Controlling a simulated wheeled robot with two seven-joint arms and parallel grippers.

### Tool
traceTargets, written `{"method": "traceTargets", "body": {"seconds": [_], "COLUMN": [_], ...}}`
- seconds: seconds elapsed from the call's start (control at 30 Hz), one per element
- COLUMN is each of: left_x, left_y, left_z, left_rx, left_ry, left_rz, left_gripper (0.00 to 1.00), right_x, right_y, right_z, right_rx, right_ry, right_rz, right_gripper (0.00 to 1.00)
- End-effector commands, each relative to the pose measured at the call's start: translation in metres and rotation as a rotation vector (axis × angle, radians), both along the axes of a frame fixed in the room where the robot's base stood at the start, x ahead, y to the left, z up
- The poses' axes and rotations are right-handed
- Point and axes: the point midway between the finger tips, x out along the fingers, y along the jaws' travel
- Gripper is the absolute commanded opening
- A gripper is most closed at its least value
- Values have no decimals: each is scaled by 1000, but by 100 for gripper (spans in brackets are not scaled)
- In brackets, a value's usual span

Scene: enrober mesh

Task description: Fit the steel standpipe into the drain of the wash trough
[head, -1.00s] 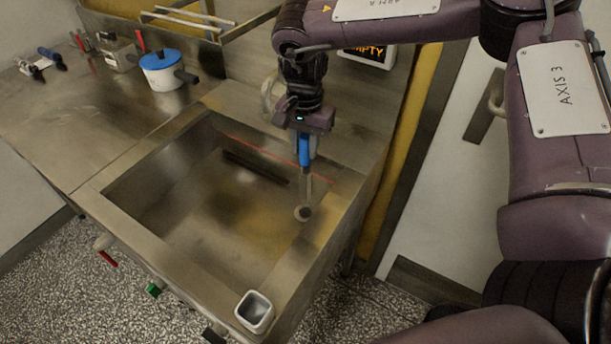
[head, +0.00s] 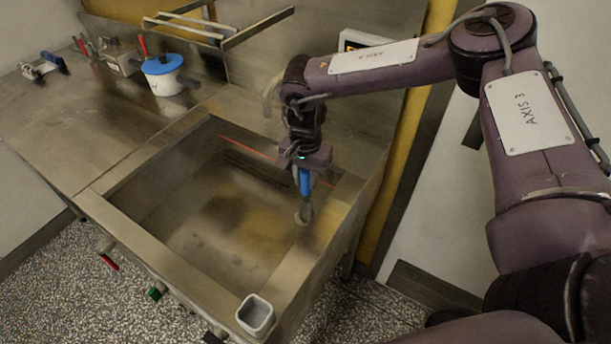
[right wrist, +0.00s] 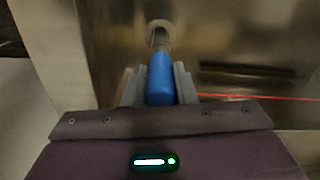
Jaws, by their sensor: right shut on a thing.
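The steel standpipe (head: 306,208) has a blue upper part (head: 305,182) and hangs roughly upright over the right side of the wash trough (head: 215,215). My right gripper (head: 306,176) is shut on the blue part, which also shows between the fingers in the right wrist view (right wrist: 160,80). The pale round drain (right wrist: 158,26) lies at the pipe's lower end in the right wrist view. In the head view the lower end meets the drain, mostly covering it. I cannot tell whether the end is inside it. My left gripper is not in view.
A small grey-white cup (head: 256,315) sits on the trough's front right rim. A white pot with a blue lid (head: 163,75) stands on the steel counter (head: 75,120) at left. A red line crosses the trough's back wall. The trough floor left of the pipe is clear.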

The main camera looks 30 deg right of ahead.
Motion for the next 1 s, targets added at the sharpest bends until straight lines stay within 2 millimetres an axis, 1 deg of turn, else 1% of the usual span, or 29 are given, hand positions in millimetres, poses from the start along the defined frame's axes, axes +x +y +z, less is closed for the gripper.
{"method": "traceTargets", "body": {"seconds": [0.03,0.2,0.47,0.57,0.67,0.83,1.0], "left_x": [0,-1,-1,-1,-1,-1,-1], "left_y": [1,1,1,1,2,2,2], "left_z": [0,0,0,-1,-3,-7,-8], "left_rx": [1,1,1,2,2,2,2], "left_ry": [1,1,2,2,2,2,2], "left_rz": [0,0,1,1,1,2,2], "left_gripper": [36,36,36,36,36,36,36], "right_x": [0,0,0,0,1,1,1], "right_y": [0,0,0,0,0,0,0], "right_z": [-2,-1,0,5,18,55,91], "right_rx": [-1,-1,-1,-1,1,0,-1], "right_ry": [1,1,1,-1,-3,-6,-3], "right_rz": [0,0,0,0,1,1,1], "right_gripper": [26,46,46,46,46,46,46]}}
